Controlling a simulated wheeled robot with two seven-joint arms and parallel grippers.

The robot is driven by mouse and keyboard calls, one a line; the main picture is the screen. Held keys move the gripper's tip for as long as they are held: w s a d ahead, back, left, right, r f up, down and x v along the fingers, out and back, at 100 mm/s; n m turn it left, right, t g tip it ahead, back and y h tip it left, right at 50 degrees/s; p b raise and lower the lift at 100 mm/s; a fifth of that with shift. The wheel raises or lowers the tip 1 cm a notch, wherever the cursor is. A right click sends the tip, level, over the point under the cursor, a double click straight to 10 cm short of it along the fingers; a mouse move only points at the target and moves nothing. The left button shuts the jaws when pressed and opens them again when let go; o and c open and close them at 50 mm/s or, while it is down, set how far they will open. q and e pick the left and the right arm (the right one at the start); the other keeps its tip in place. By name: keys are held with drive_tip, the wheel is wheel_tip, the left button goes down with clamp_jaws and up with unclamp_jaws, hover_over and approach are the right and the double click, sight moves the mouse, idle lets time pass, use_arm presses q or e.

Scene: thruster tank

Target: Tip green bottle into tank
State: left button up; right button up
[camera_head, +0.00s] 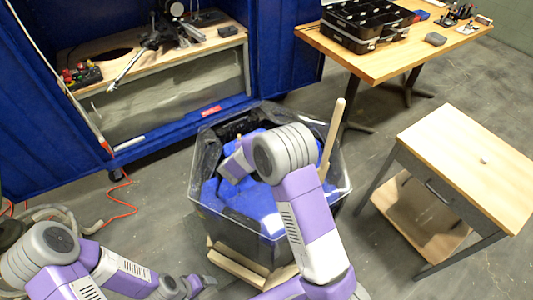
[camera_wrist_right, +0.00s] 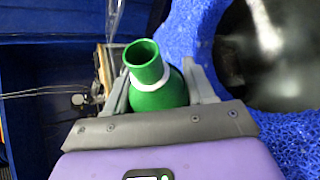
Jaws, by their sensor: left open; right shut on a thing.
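The tank (camera_head: 204,190) is a clear-walled, many-sided bin with rough blue material inside, on the floor in the middle of the head view. My right arm reaches over it, and its wrist is above the blue material. In the right wrist view, my right gripper (camera_wrist_right: 157,78) is shut on the green bottle (camera_wrist_right: 146,62), with a finger on each side of its body. The bottle's open neck, with a white ring, points up in that view. The bottle is hidden in the head view. My left gripper (camera_head: 200,284) is open and empty at the bottom, outside the tank.
A pale wooden stick (camera_head: 333,132) rises from the tank's right side. A small wooden table (camera_head: 470,160) stands at the right, and a workbench (camera_head: 385,62) with a black case (camera_head: 352,25) at the back. Blue curtains surround a bench (camera_head: 165,65). Hoses lie at the lower left.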

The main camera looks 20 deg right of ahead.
drive_tip(key=shift+w+a+r+m+t+y+b, duration=0.2)
drive_tip(key=shift+r+m+t+y+b, duration=0.1)
drive_tip(key=shift+r+m+t+b, duration=0.5)
idle(2.6)
drive_tip(key=shift+r+m+t+y, duration=0.3)
drive_tip(key=shift+r+m+t, duration=0.4)
drive_tip(key=shift+m, duration=0.1)
idle(3.8)
